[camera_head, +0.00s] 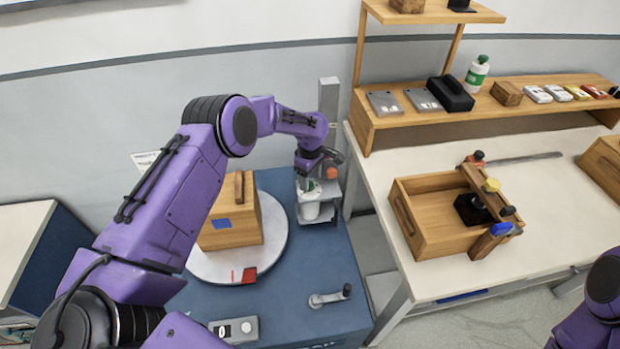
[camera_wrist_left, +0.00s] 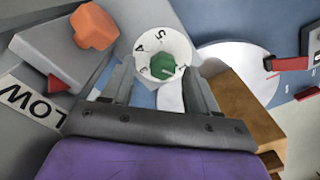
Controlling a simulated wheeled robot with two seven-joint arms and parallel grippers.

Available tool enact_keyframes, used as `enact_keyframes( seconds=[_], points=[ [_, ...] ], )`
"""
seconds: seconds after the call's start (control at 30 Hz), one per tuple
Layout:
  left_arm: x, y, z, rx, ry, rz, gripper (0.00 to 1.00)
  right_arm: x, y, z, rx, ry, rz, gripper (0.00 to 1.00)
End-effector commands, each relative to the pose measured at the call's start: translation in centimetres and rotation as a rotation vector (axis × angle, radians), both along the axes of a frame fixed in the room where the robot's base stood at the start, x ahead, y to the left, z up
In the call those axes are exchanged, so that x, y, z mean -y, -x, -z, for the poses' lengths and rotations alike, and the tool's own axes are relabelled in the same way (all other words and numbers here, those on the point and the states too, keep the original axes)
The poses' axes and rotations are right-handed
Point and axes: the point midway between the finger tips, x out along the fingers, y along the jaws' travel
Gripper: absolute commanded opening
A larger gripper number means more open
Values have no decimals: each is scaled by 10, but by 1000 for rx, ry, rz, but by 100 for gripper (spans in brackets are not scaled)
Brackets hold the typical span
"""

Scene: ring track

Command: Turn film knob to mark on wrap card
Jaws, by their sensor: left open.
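The film knob appears to be the green knob (camera_wrist_left: 162,66) on a white numbered dial (camera_wrist_left: 178,42) in the left wrist view. My left gripper (camera_wrist_left: 158,75) is open, with its fingers on either side of the green knob; I cannot tell whether they touch it. In the head view my left gripper (camera_head: 309,181) is over the white film roll (camera_head: 309,209) on its grey carriage. A white card (camera_head: 146,160) on the wall, partly behind my left arm, has lettering too small to read. My right gripper is out of view.
An orange knob (camera_wrist_left: 94,26) and a red pointer (camera_wrist_left: 58,85) are beside the dial. A wooden crate (camera_head: 257,218) stands on the white turntable (camera_head: 281,237). A crank (camera_head: 330,297) and a control box (camera_head: 235,329) sit on the blue base. A bench with a wooden tray (camera_head: 405,205) is to the right.

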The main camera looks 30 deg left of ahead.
Motion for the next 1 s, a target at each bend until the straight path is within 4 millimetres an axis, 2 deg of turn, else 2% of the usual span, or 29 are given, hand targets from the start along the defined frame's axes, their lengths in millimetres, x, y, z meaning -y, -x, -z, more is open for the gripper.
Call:
enact_keyframes(
  seconds=[0.17, 0.4, 0.57, 0.6, 1.0],
  points=[
    [-1, 1, 15, 0, 0, -1, 59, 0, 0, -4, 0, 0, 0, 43],
    [-2, 1, 17, 1, 0, -2, 59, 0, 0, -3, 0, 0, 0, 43],
    [-2, 1, 16, 1, -1, -3, 7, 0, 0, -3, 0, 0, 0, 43],
    [-2, 1, 16, 1, -1, -3, 3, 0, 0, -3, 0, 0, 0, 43],
    [-3, 0, 16, 3, -1, 62, 3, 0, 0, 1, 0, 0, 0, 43]
  ],
)
